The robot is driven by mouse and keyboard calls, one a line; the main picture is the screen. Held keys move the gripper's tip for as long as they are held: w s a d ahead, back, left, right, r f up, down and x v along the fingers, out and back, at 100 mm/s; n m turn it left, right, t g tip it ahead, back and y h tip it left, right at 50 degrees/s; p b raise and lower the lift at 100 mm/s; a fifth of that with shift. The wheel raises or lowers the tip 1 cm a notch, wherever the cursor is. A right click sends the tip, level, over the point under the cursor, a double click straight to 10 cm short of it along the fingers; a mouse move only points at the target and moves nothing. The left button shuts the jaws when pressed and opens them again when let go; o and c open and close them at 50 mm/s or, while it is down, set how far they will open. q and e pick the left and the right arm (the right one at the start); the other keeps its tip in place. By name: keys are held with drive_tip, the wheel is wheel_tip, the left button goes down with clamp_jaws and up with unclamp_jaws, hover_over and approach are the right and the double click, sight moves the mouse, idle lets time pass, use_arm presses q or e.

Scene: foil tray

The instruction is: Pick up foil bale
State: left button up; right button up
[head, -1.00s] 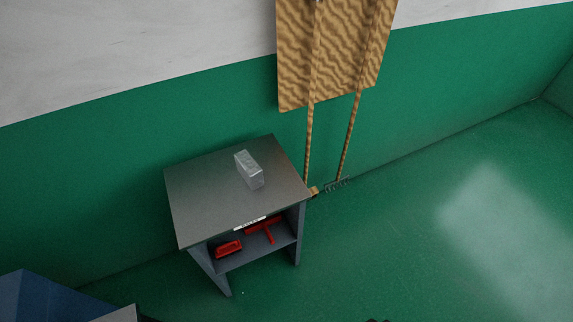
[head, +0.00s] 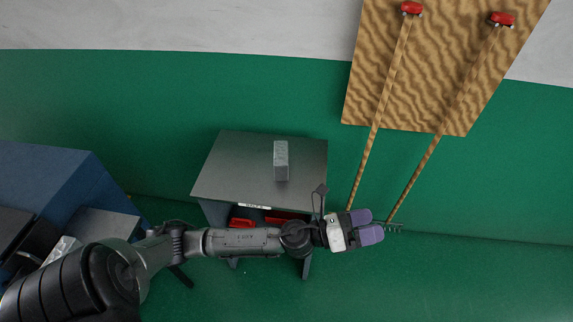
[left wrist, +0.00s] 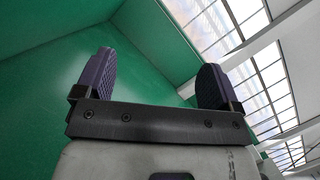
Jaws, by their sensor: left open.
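The foil bale (head: 281,160), a silvery grey block, stands on top of the grey table (head: 235,165) in the head view. My left gripper (head: 373,227) has purple finger pads and is in front of and to the right of the table, apart from the bale. In the left wrist view, my left gripper (left wrist: 157,85) has its two fingers wide apart with nothing between them. The bale does not show in the left wrist view. My right gripper is in neither view.
Red tools (head: 243,222) lie on the shelf under the tabletop, partly hidden by my left arm. A wooden board (head: 440,75) with two long-handled tools is on the wall at the right. A blue box-like unit (head: 50,175) stands at the left. Green floor (head: 480,280) is clear at the right.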

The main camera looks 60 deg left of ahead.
use_arm(q)
wheel_tip(320, 180, down, 3)
drive_tip(key=w+m+g+h+b, duration=0.15)
drive_tip(key=m+g+h, duration=0.4)
drive_tip(key=m, duration=0.95)
drive_tip(key=m+g+y+b, duration=0.2)
drive_tip(key=m+g+y, duration=0.9)
drive_tip(key=y, duration=0.8)
approach(281, 153)
drive_tip(key=shift+m+t, duration=0.25)
drive_tip(key=shift+m, duration=0.25)
drive_tip(key=x, duration=0.4)
drive_tip(key=shift+a+f+b, duration=0.15)
drive_tip(key=shift+b, duration=0.2)
drive_tip(key=shift+x, duration=2.6)
drive_tip(key=shift+a+f, duration=0.2)
drive_tip(key=shift+f, duration=0.2)
drive_tip(key=shift+f+b, duration=0.2)
drive_tip(key=shift+b, duration=0.25)
